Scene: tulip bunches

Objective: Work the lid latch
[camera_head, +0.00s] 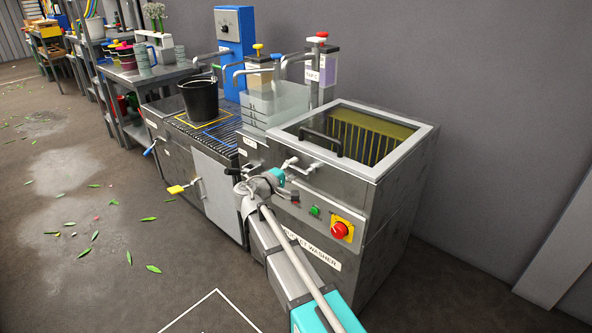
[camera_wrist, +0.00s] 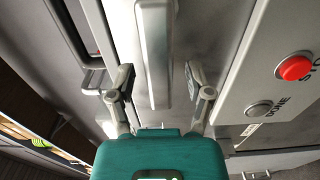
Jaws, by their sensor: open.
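The bucket washer (camera_head: 400,200) is a grey cabinet at the right of the head view. Its top has a pale-framed lid (camera_head: 407,150) with a black handle (camera_head: 320,143) along the front; yellow ribs show inside the frame. A silver fitting that looks like the latch (camera_head: 308,168) sits at the front edge under the handle. My gripper (camera_head: 287,169) is close to it, partly hidden by my wrist. In the wrist view my gripper (camera_wrist: 158,80) is open, with one finger on each side of a pale grey bar (camera_wrist: 153,40). I cannot tell whether the fingers touch it.
A red button (camera_wrist: 295,68) and a grey button (camera_wrist: 260,109) are on the panel right of my fingers. A red mushroom button (camera_head: 340,230) and a green button (camera_head: 315,211) are on the washer front. A black bucket (camera_head: 200,100) stands on the rack to the left.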

